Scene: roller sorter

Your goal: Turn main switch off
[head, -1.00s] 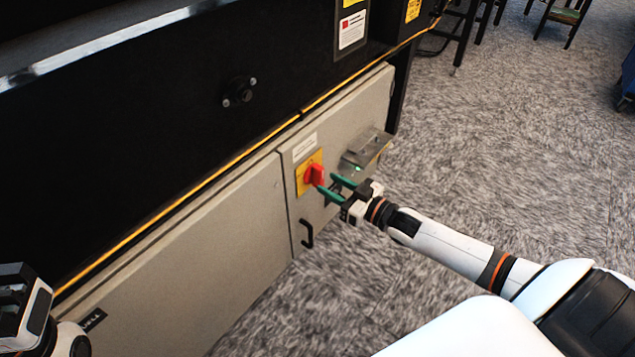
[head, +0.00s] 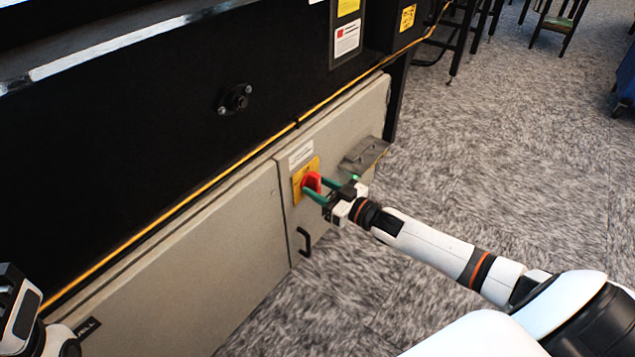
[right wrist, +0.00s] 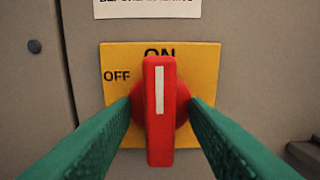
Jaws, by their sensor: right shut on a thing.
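The main switch is a red rotary handle (right wrist: 160,145) on a yellow plate (right wrist: 120,60) marked ON at the top and OFF at the left. Its white line stands upright, toward ON. In the head view the red handle (head: 312,180) sits on the grey cabinet door. My right gripper (head: 312,187) has its green fingers on either side of the handle, shut on it; in the right wrist view the fingers (right wrist: 160,125) flank its lower half. My left gripper (head: 12,290) shows only in part at the lower left edge, and its fingertips are unclear.
The grey cabinet (head: 190,260) has a black door handle (head: 305,241) below the switch. A metal bracket (head: 364,154) juts out right of the switch, close to my right gripper. Open carpeted floor (head: 500,170) lies to the right.

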